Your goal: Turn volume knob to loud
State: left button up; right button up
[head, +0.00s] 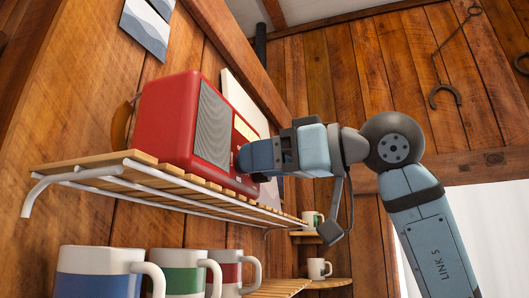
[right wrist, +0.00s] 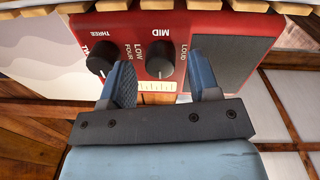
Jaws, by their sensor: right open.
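The red radio (head: 165,125) stands on a slatted shelf in the head view, its grey speaker grille towards me. In the right wrist view its red front (right wrist: 225,24) appears upside down. The dark round volume knob (right wrist: 161,62) has the words LOW, MID and LOUD around it. A small pale mark shows on the knob, but its exact setting is hard to read. My right gripper (right wrist: 160,62) is open at the radio's front, one finger on each side of the volume knob, with gaps showing. In the head view my right gripper (head: 247,157) hides the knobs. My left gripper is not in view.
A second dark knob (right wrist: 101,58), with number words, sits just left of my left-hand finger in the wrist view. The slatted shelf (head: 110,162) has a white wire frame. Several mugs (head: 95,272) stand below it.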

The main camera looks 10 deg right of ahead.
jog(key=c, duration=0.9)
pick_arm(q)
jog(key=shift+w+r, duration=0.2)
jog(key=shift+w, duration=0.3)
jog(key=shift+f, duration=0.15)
pick_arm(e)
jog(key=shift+m, duration=0.3)
